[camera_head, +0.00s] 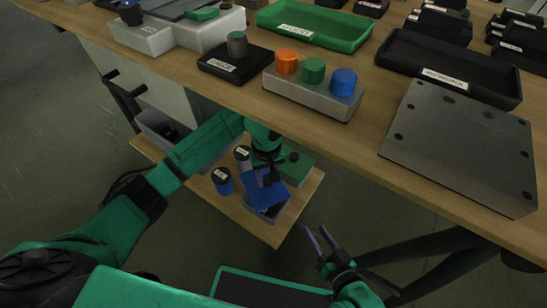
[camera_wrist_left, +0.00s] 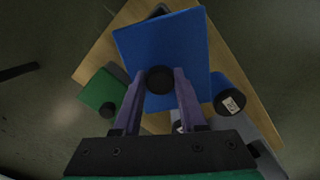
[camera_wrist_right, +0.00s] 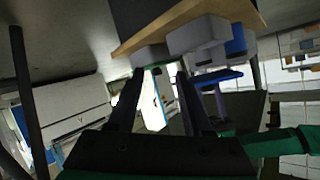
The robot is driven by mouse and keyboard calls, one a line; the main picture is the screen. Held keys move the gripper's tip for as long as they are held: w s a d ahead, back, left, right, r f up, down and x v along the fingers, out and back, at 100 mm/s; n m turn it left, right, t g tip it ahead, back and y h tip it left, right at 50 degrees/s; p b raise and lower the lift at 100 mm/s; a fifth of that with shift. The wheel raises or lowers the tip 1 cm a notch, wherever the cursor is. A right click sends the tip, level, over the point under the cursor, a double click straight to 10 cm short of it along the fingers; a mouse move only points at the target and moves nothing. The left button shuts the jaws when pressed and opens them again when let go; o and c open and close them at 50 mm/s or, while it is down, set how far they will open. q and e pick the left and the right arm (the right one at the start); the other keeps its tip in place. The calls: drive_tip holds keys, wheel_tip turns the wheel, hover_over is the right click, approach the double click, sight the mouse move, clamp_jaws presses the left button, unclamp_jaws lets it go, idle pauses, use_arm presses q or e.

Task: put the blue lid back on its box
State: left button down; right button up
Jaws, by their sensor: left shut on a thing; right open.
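The blue lid (camera_head: 262,197) is a flat square plate with a dark round knob (camera_wrist_left: 160,79). My left gripper (camera_head: 268,177) is shut on that knob; in the left wrist view the two fingers (camera_wrist_left: 160,88) flank it. The lid looks tilted over a grey box (camera_head: 271,215) on the low shelf, which it mostly hides. I cannot tell whether lid and box touch. My right gripper (camera_head: 322,240) is open and empty, to the right of the low shelf; its fingers (camera_wrist_right: 155,72) stand apart in the right wrist view.
The low shelf (camera_head: 262,232) also bears a green-lidded box (camera_head: 298,166), a blue cylinder (camera_head: 222,181) and a grey cylinder (camera_head: 242,158). The big table (camera_head: 364,130) overhangs from above, bearing trays, a metal plate (camera_head: 462,145) and a block with coloured knobs (camera_head: 312,95).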

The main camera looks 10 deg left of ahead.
sight(269, 190)
use_arm(q)
drive_tip(key=shift+w+f, duration=0.15)
drive_tip(key=shift+w, duration=0.05)
drive_tip(key=shift+s+f+b, duration=0.1)
drive_tip(key=shift+f+b, duration=0.15)
drive_tip(key=shift+b, duration=0.15)
wheel_tip(269, 190, down, 3)
drive_tip(key=b, duration=0.2)
drive_tip(key=shift+s+f+b, duration=0.1)
drive_tip(key=shift+b, duration=0.2)
drive_tip(key=shift+f+b, duration=0.3)
drive_tip(key=shift+f, duration=0.15)
drive_tip(key=shift+f+b, duration=0.45)
drive_tip(key=shift+f, duration=0.15)
use_arm(e)
drive_tip(key=w+r+t, duration=0.5)
drive_tip(key=w+r, duration=0.4)
drive_tip(key=shift+w+d+t+y, duration=0.2)
drive_tip(key=shift+d+t+y, duration=0.1)
drive_tip(key=shift+d, duration=0.05)
drive_tip(key=shift+f, duration=0.15)
use_arm(q)
drive_tip(key=shift+s+d, duration=0.1)
drive_tip(key=shift+s, duration=0.1)
use_arm(e)
drive_tip(key=shift+s+f, duration=0.15)
use_arm(q)
drive_tip(key=shift+f, duration=0.15)
